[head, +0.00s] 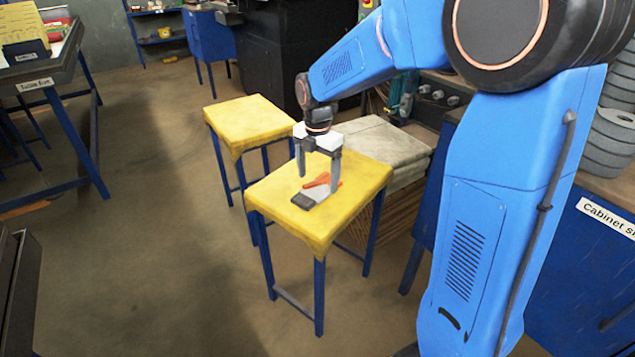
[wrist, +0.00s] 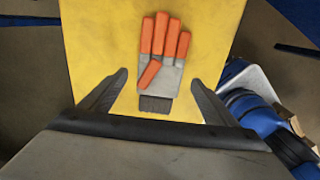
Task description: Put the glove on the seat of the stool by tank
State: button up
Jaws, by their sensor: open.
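The glove (head: 313,192), grey with orange fingers and a dark cuff, lies flat on the yellow seat of the nearer stool (head: 359,192). The wrist view shows the whole glove (wrist: 162,62), its cuff toward my gripper. My gripper (head: 317,184) is open above this seat; its fingers stand on either side of the glove in the head view. In the wrist view the open fingers of my gripper (wrist: 158,92) have nothing between them but the glove below. A second yellow-seated stool (head: 246,119) with blue legs stands behind to the left, its seat empty. I cannot tell which stool is by a tank.
A grey stack of sheets or slabs (head: 378,137) stands right behind the nearer stool. A blue cabinet (head: 590,255) and grey discs (head: 612,135) are at the right. A table (head: 50,80) stands at left. The floor at left centre is clear.

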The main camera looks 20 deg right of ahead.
aim_at(317, 188)
notch_tip(317, 188, up, 9)
jog(key=s+d+r+m+t, duration=0.1)
jog(key=s+d+r+m, duration=0.2)
jog(key=s+m, duration=0.4)
jog(key=s+d+f+m+t, duration=0.2)
jog(key=s+d+m, duration=0.1)
jog(key=s+m, duration=0.6)
jog(key=s+d+f+m+t, duration=0.1)
jog(key=s+d+f+m, duration=0.2)
jog(key=s+m, duration=0.6)
jog(key=s, duration=0.5)
jog(key=shift+s+t, duration=0.4)
